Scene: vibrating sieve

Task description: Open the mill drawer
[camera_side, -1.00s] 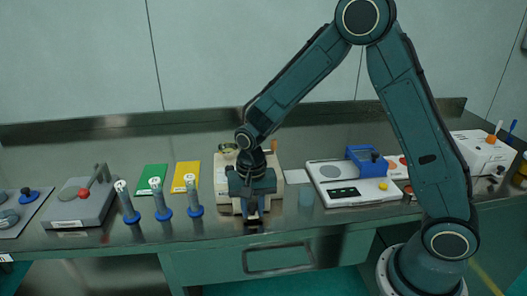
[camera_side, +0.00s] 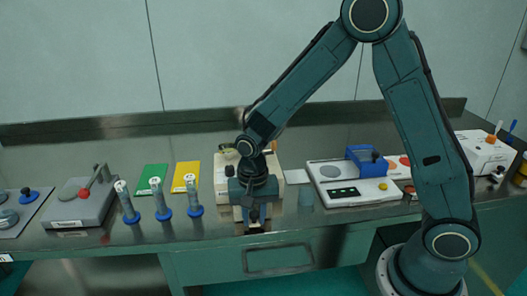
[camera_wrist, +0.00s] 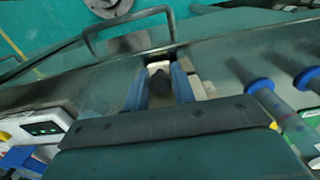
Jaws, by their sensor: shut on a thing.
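The mill (camera_side: 226,160) is a cream box near the middle of the bench in the side view, largely hidden behind my wrist. My gripper (camera_side: 254,218) points down at the mill's front, close to the bench's front edge. In the wrist view my gripper (camera_wrist: 160,78) has its two blue fingers on either side of a dark knob (camera_wrist: 160,80), shut on it. A small pale part, which looks like the mill drawer (camera_wrist: 158,66), shows between the fingers. How far the drawer stands out is hidden by my gripper.
Several clear tubes with blue bases (camera_side: 157,199) stand to the left. A white device (camera_side: 345,188) with a blue part stands to the right. A grey device (camera_side: 82,203) is further left. The bench front has its own handle (camera_side: 277,259) below.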

